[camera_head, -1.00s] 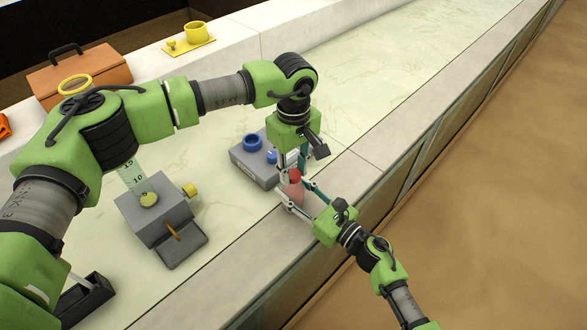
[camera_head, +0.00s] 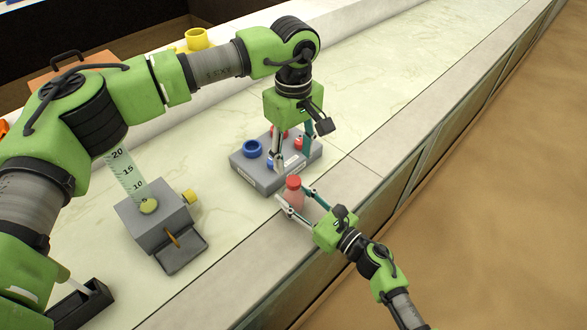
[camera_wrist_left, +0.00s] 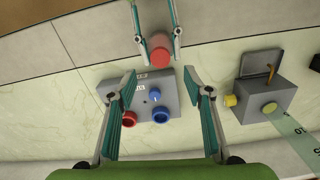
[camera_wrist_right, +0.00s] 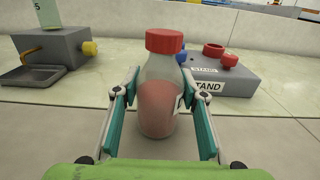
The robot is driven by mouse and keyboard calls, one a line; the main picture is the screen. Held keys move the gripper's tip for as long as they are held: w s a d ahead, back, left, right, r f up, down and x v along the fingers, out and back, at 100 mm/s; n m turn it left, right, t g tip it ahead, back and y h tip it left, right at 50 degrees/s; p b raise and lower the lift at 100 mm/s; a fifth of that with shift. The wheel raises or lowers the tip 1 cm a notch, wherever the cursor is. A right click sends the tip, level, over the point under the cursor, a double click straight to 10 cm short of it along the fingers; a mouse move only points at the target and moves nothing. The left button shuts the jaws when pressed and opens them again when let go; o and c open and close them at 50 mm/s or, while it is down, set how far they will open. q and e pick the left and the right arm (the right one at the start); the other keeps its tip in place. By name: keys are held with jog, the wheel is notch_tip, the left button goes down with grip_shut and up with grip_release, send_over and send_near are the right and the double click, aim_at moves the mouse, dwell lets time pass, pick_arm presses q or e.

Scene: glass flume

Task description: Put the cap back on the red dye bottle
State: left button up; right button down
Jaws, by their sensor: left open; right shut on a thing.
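The red dye bottle (camera_wrist_right: 158,105) is clear with pink-red contents and stands upright. A red cap (camera_wrist_right: 164,41) sits on its mouth and looks level. In the head view the bottle (camera_head: 291,199) is at the pale ledge, its cap (camera_head: 293,183) uncovered. My right gripper (camera_wrist_right: 160,95) is shut on the bottle's body from both sides. My left gripper (camera_head: 291,158) is open and empty, above the grey stand's near side and apart from the cap. The left wrist view shows the cap (camera_wrist_left: 158,47) beyond its open fingertips (camera_wrist_left: 159,75).
The grey stand (camera_head: 262,175) behind the bottle carries a blue ring (camera_head: 252,148), a red ring (camera_wrist_right: 213,50), a small blue part (camera_wrist_left: 154,94) and a small red part (camera_wrist_right: 230,60). A grey device (camera_head: 152,229) with a yellow knob is left. The ledge to the right is clear.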

pick_arm(q)
jog(key=shift+r, duration=2.3)
pick_arm(e)
jog(key=c, duration=1.2)
grip_release()
jog(key=v, duration=1.2)
pick_arm(q)
jog(key=shift+f, duration=0.1)
pick_arm(e)
jog(key=shift+d, duration=0.1)
